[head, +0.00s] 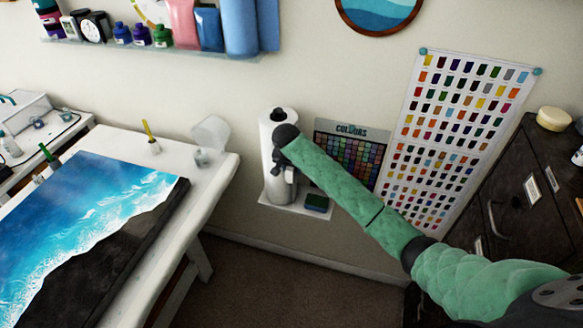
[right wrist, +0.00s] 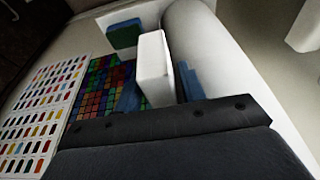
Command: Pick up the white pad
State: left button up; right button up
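The white pad (right wrist: 153,68) shows in the right wrist view as a pale upright block beside the white paper roll (right wrist: 205,55). My right gripper (right wrist: 158,92) has one bluish finger on each side of the pad. I cannot tell whether both fingers press on it. In the head view my right gripper (head: 288,174) is in front of the paper roll (head: 272,135), above the small wall shelf (head: 290,207), and largely hides the pad. My left gripper is not in view.
A blue and green sponge (head: 317,203) lies on the shelf, right of the gripper. A colour chart (head: 352,150) is behind my right forearm. A white table (head: 222,172) with a blue wave painting (head: 90,215) stands at left. A dark cabinet (head: 510,175) is at right.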

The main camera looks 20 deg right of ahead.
jog(key=shift+w+d+f, duration=0.1)
jog(key=shift+f, duration=0.3)
jog(key=c, duration=0.9)
jog(key=shift+o, duration=0.2)
jog(key=shift+r, duration=0.1)
